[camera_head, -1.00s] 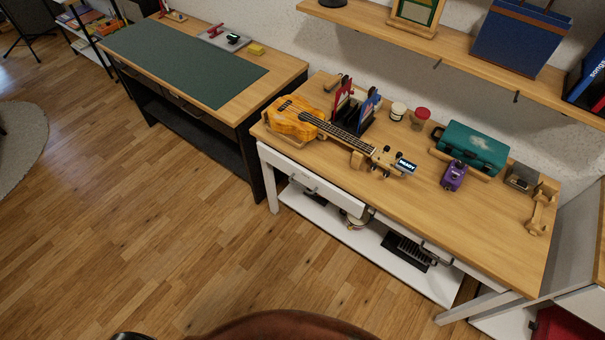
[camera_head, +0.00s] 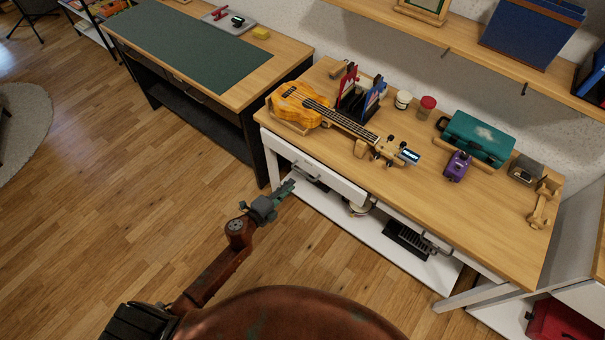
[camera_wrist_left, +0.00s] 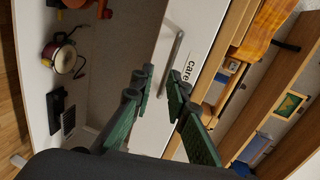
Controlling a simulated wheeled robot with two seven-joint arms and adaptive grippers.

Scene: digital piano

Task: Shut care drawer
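The care drawer (camera_head: 335,182) is a white drawer front under the left part of the wooden desk, with a metal handle (camera_head: 308,173). Its right end seems to stand out from the desk; how far is hard to tell. In the left wrist view its white front (camera_wrist_left: 204,40) carries the word "care", and the handle (camera_wrist_left: 172,58) lies just beyond the fingertips. My left gripper (camera_head: 288,187) is just in front of the drawer's left part, near the handle. Its green fingers (camera_wrist_left: 160,78) are apart with nothing between them. My right gripper is in neither view.
The desk top (camera_head: 400,200) holds a ukulele (camera_head: 335,118), a teal case (camera_head: 477,138) and a purple pedal (camera_head: 457,165). A white lower shelf (camera_head: 375,237) with a pot and dark items lies below the drawer. A second desk (camera_head: 285,65) stands left. The floor in front is open.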

